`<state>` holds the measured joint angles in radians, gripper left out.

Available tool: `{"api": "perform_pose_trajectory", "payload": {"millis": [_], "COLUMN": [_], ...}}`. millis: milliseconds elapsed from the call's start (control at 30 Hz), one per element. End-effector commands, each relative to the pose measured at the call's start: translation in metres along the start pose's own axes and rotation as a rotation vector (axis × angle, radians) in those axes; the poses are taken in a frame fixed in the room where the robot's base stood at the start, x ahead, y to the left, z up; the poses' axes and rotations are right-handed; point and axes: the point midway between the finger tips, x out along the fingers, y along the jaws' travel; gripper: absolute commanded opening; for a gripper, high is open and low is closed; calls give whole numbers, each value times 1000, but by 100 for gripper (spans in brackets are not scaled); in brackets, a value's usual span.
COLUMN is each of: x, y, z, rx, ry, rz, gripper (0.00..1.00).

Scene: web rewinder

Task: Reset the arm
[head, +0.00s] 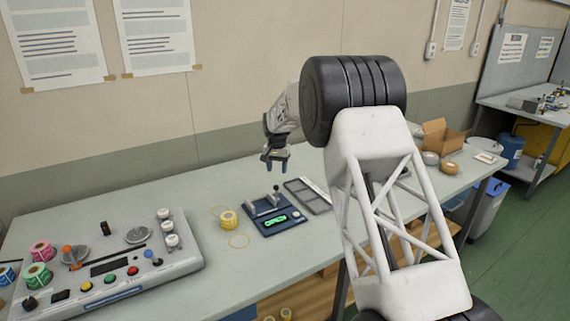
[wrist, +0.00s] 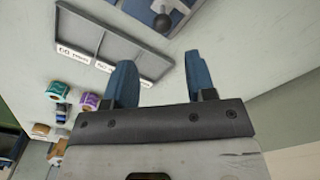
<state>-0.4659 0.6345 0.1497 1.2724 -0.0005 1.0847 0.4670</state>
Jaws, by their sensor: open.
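My white and black arm covers the middle right of the head view and hides part of the table.
A yellow roll (head: 228,220) lies beside the device. The tray (head: 308,196) lies to its right. An open cardboard box (head: 440,138) stands at the far right.

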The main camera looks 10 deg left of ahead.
Motion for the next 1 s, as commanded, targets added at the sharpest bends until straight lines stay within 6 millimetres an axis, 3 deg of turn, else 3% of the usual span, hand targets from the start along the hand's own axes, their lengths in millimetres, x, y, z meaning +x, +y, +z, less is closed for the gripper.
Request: {"api": "perform_pose_trajectory", "payload": {"millis": [167,367,667,1000], "x": [-7,-32,-84,-136], "y": [7,32,93,162], "z": [3,13,46,97], "rx": [1,3,5,6], "ry": [3,12,31,53], "rz": [-1,-5,-12,-17], "gripper": [51,51,51,51]}}
